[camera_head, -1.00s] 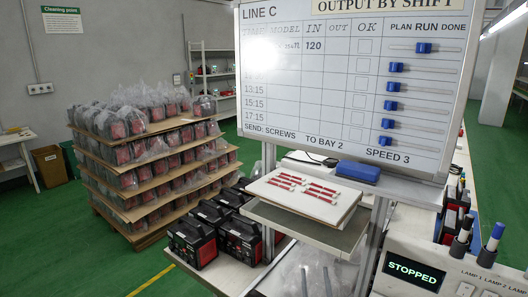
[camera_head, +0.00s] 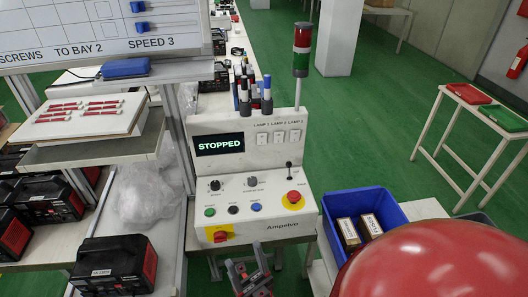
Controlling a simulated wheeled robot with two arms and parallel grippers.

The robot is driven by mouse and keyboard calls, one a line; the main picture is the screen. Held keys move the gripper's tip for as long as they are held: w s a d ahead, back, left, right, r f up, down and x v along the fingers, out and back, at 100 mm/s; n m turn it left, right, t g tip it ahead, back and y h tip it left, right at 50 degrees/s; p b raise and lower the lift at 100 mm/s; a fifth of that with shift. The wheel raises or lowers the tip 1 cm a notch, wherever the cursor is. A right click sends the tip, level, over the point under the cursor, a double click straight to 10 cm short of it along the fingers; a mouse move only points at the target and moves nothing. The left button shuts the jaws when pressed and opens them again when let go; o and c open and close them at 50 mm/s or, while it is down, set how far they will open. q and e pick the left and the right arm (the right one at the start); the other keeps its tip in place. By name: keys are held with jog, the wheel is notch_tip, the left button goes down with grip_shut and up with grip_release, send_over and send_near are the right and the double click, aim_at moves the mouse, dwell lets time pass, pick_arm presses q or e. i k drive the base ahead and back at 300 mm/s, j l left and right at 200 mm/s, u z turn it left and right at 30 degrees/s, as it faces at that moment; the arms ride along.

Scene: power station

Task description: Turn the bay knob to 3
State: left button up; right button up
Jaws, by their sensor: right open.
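The control panel (camera_head: 275,228) stands in the centre of the head view, and its screen (camera_head: 219,144) reads STOPPED. Two rotary knobs sit on its sloping face: a black one (camera_head: 215,185) on the left and a grey one (camera_head: 252,181) in the middle. Their labels and pointer settings are too small to read, so I cannot tell which is the bay knob. My right gripper (camera_head: 248,262) is open and empty at the bottom of the view, below the panel's front edge and apart from both knobs. My left gripper is not in view.
Green (camera_head: 210,212), black (camera_head: 233,210) and blue (camera_head: 256,207) buttons lie below the knobs. A red mushroom button (camera_head: 293,197), a small lever and a red-yellow switch (camera_head: 220,236) are nearby. A blue bin (camera_head: 343,207) stands right; a large red dome fills the lower right.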

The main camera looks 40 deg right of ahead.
aim_at(252, 182)
jog(key=z, duration=0.95)
